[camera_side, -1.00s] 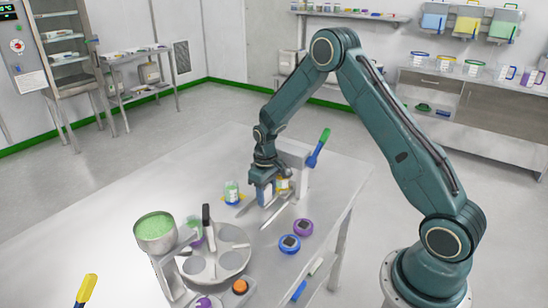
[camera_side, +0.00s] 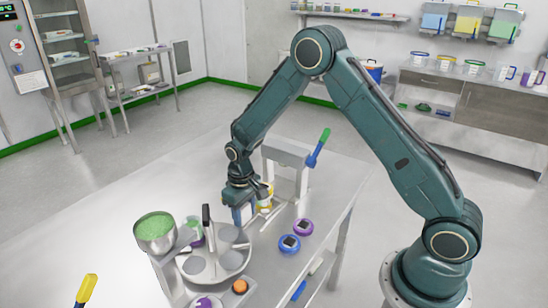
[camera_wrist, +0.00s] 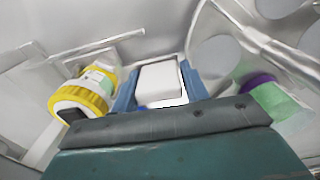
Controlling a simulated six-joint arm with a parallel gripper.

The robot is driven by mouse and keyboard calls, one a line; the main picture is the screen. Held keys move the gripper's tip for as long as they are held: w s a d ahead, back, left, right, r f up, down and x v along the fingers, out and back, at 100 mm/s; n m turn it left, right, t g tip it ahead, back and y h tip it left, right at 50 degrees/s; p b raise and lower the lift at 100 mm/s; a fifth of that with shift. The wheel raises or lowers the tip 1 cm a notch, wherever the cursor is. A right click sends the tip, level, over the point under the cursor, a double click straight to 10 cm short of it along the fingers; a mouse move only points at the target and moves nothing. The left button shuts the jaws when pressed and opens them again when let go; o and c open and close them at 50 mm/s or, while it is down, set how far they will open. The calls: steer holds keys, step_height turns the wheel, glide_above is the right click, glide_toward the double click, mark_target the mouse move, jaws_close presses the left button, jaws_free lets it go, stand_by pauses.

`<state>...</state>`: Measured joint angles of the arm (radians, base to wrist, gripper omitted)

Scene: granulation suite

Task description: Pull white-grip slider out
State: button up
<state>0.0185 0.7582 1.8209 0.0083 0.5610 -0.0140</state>
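The white grip (camera_wrist: 160,82) of the slider shows as a pale block in the wrist view, with a blue gripper finger on each side. My gripper (camera_side: 243,213) is low over the steel table, in front of the grey stand, and appears shut on that grip. The fingers sit close against its sides in the wrist view. In the side view my gripper largely covers the grip, and the slider's body is hard to make out. A yellow-ringed item (camera_wrist: 84,98) is left of the grip in the wrist view.
The grey stand (camera_side: 287,148) with a green-and-blue lever (camera_side: 319,146) rises behind. A round plate with pale discs (camera_side: 216,262) and a bowl of green granules (camera_side: 155,229) are left. Blue (camera_side: 289,244) and purple (camera_side: 303,227) round items lie right. The table's left side is bare.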

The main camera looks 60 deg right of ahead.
steer(key=shift+o, duration=1.1)
steer(key=shift+a, duration=0.35)
steer(key=shift+r, duration=0.1)
steer(key=shift+d+r, duration=0.2)
steer(key=shift+r, duration=1.55)
steer(key=shift+d+r, duration=0.15)
steer(key=shift+r, duration=2)
